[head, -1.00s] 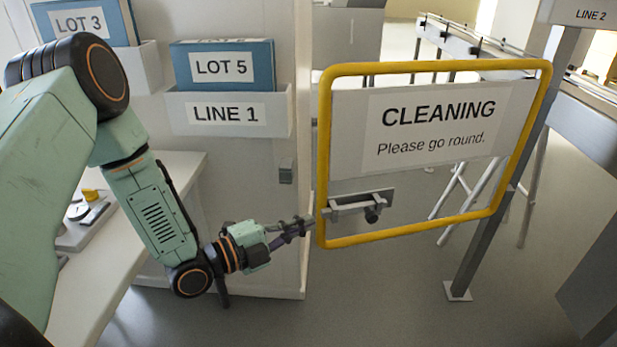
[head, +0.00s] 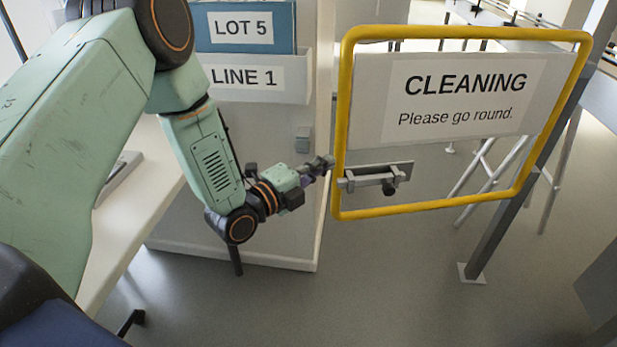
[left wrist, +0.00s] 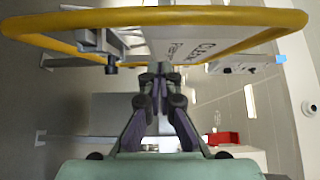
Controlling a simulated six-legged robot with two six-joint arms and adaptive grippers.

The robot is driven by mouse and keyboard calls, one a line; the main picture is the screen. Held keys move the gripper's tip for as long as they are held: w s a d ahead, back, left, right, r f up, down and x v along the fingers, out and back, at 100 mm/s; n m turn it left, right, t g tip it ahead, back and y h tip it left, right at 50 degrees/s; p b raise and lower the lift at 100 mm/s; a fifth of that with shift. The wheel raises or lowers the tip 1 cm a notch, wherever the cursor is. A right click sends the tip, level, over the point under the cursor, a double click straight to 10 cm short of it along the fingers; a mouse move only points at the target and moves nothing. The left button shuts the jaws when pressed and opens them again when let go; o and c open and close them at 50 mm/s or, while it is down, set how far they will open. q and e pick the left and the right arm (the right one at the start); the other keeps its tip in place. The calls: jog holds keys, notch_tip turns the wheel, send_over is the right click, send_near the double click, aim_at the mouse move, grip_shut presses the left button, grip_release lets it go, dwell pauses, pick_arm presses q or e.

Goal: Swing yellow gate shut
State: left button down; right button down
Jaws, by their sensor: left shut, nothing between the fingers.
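The yellow gate (head: 345,110) is a rounded tube frame with a white "CLEANING Please go round." sign (head: 455,98). A grey bolt latch (head: 375,178) sits low on its left side. The gate's right side is by a grey post (head: 520,180). My left gripper (head: 324,165) is shut and empty, its tips close to the gate's left upright at latch height; I cannot tell whether they touch. In the left wrist view the shut fingers (left wrist: 158,75) point toward the yellow frame (left wrist: 160,16), which crosses the top. My right gripper is not in view.
A white cabinet (head: 280,230) with a "LINE 1" holder (head: 260,78) and a blue "LOT 5" box (head: 245,25) stands left of the gate. A small grey block (head: 302,140) is on its side. A white counter (head: 140,200) lies under my left arm. The floor in front is clear.

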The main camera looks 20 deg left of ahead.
pick_arm(q)
jog(key=w+b, duration=0.1)
jog(key=w, duration=0.5)
jog(key=shift+w+b, duration=0.35)
jog(key=shift+w, duration=0.05)
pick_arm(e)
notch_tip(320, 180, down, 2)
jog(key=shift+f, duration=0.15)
pick_arm(q)
jog(key=shift+a, duration=0.15)
